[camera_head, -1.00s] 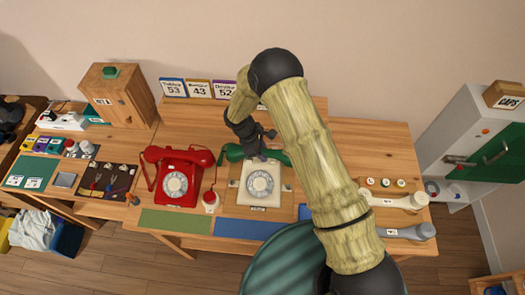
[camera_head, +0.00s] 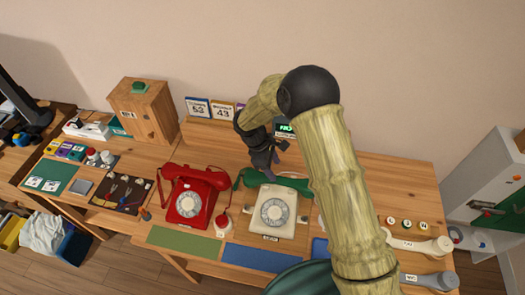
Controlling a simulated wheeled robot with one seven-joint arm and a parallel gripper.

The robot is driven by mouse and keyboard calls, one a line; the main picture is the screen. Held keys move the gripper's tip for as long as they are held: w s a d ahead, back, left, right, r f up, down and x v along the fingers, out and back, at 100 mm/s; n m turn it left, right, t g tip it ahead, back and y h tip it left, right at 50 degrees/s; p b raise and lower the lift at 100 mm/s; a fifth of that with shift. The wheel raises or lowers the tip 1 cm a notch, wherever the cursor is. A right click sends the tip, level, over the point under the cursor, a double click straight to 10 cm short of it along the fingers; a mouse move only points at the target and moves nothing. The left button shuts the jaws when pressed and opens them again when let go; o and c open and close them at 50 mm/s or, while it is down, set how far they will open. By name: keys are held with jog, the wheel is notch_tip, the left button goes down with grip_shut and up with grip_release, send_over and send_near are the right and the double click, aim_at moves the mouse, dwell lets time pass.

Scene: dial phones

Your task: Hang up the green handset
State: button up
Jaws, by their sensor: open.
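The green handset (camera_head: 292,184) lies across the top of the cream dial phone (camera_head: 274,229), at its cradle. Its left end sticks out past the phone's left side. I cannot tell from here whether it is fully seated. My gripper (camera_head: 268,164) is open, just above and behind the handset's left-middle part, and looks apart from it. My arm covers the area right of the phone.
A red phone (camera_head: 187,206) with its handset on stands to the left. Blue (camera_head: 262,257) and green (camera_head: 184,241) mats lie in front. Cream (camera_head: 420,243) and grey (camera_head: 430,281) handsets lie at the right. A wooden box (camera_head: 145,110) and calendar cards (camera_head: 198,108) stand behind.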

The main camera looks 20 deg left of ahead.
jog(key=b+v, duration=0.2)
jog(key=v, duration=0.7)
jog(key=shift+a+r, duration=0.15)
jog(key=shift+r, duration=0.15)
dwell(0.3)
jog(key=s+d+r+m+y, duration=0.2)
jog(key=d+r+m, duration=0.15)
jog(key=d, duration=0.55)
jog(key=s+d+r+m+y, duration=0.1)
jog(key=d+r+m, duration=0.1)
jog(key=d+m, duration=0.45)
jog(key=s+d+m+t, duration=0.1)
jog(key=s+d+m, duration=0.3)
jog(key=d, duration=0.3)
jog(key=s+d+r+m+t+y, duration=0.1)
jog(key=s+d+m, duration=0.3)
jog(key=s+d, duration=0.2)
jog(key=shift+s+d+r+m, duration=0.2)
jog(key=shift+s+d+m, duration=0.1)
jog(key=shift+d, duration=0.5)
